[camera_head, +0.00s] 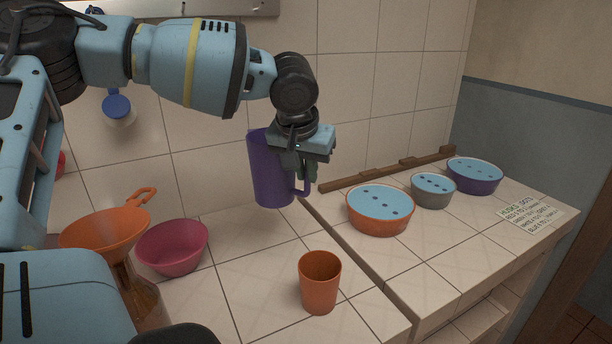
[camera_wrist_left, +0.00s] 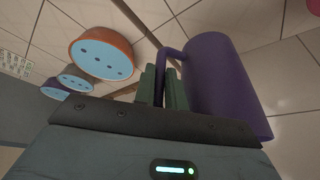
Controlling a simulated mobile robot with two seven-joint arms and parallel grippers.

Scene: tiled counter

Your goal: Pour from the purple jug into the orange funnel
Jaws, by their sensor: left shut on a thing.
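The purple jug (camera_head: 268,172) hangs upright in the air above the back of the counter. My left gripper (camera_head: 303,172) is shut on its handle, on the jug's right side in the head view. In the left wrist view the fingers (camera_wrist_left: 162,88) close on the handle beside the jug body (camera_wrist_left: 222,85). The inside of the jug is hidden. The orange funnel (camera_head: 106,230) sits on a brownish see-through vessel (camera_head: 142,296) at the left of the counter. The jug is apart from it, up and to the right. My right gripper is not in view.
A pink bowl (camera_head: 173,248) stands just right of the funnel, and an orange cup (camera_head: 320,281) at the front. On the right counter section are blue-topped orange (camera_head: 380,228), grey (camera_head: 433,203) and purple bowls (camera_head: 474,188) and a written card (camera_head: 530,214). The counter between pink bowl and cup is clear.

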